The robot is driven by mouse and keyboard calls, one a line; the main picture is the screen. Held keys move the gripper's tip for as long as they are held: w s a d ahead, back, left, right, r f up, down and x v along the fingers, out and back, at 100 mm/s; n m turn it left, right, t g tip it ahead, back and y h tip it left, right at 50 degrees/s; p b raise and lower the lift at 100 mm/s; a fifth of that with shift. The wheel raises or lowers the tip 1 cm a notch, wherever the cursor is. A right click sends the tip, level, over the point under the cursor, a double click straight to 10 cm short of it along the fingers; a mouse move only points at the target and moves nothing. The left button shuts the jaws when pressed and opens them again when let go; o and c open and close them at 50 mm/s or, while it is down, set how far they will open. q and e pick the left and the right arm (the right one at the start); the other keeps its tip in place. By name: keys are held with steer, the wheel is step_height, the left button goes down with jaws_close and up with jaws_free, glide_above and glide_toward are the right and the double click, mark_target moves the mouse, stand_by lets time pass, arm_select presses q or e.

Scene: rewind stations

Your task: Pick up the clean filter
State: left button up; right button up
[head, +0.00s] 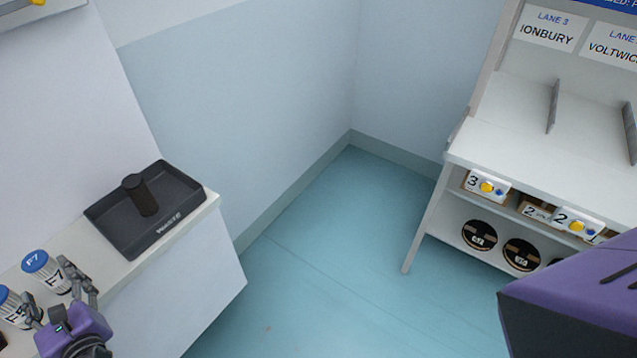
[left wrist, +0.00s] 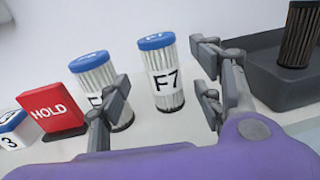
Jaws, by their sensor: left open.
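A clean white pleated filter with a blue cap, labelled F7 (head: 45,268), stands upright on the white counter at the left. It also shows in the left wrist view (left wrist: 160,68), between my open fingers in the picture. A second white, blue-capped filter (head: 11,303) stands left of it; its label is partly hidden by a finger in the wrist view (left wrist: 93,70). A dark brown filter (head: 140,196) stands in a black tray (head: 127,243). My left gripper (head: 55,294) is open and empty, close to the two white filters. My right gripper is not in view.
A red HOLD block (left wrist: 52,110) and a blue-and-white block (left wrist: 12,125) stand left of the filters. A white shelf rack (head: 500,130) with boxes and black reels stands at the right. Blue floor (head: 310,260) lies clear between counter and rack.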

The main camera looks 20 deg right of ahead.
mark_target(49, 277)
arm_select(q)
steer(key=x, duration=0.5)
steer(key=shift+d+p, duration=0.1)
steer(key=shift+p, duration=0.2)
steer(key=shift+w+f, duration=0.15)
steer(key=shift+w, duration=0.15)
steer(key=c, duration=1.3)
